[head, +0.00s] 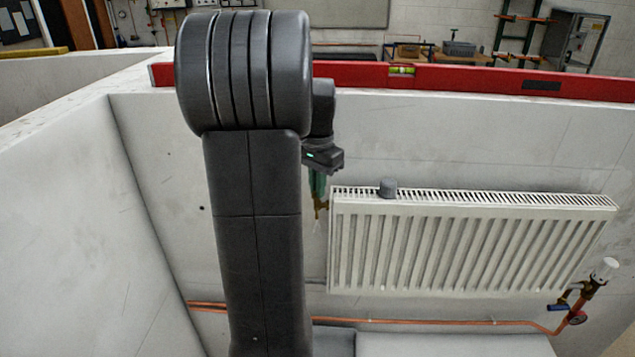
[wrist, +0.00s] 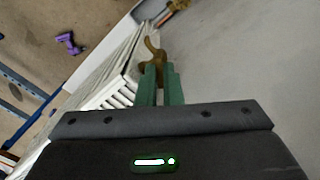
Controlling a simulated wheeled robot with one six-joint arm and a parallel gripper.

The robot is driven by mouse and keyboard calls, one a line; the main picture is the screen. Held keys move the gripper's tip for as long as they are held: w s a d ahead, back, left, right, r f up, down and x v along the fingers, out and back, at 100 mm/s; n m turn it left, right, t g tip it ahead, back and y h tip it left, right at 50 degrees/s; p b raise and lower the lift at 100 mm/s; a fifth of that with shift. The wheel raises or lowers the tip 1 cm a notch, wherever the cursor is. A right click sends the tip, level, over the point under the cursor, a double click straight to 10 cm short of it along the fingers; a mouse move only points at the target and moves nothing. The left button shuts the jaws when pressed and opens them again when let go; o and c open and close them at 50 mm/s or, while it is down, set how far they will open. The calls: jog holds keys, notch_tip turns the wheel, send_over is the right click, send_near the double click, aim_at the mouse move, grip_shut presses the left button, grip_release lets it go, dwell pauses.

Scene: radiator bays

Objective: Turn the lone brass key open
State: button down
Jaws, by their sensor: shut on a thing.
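The brass key (wrist: 153,52) shows beyond the fingertips in the wrist view, with a curved end. It sits beside the upper left end of the white radiator (head: 470,245), which also shows in the wrist view (wrist: 112,85). My gripper (wrist: 158,75) has green fingers, shut on the brass key. In the head view my gripper (head: 317,185) points down at the radiator's left end, and a bit of the brass key (head: 318,208) shows below the fingers. The fingers hide part of the key, so I cannot tell how far it is turned.
A red spirit level (head: 460,78) lies along the wall top. At lower right is a white-capped valve (head: 604,268) on a copper pipe (head: 440,321). My arm covers part of the left wall.

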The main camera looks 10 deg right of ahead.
jog(key=shift+n, duration=0.6)
jog(key=c, duration=1.6)
grip_release()
notch_tip(320, 180, up, 14)
jog(key=shift+f+b, duration=0.1)
jog(key=shift+b, duration=0.25)
notch_tip(320, 180, down, 14)
jog(key=shift+r+p, duration=0.1)
jog(key=shift+p, duration=0.35)
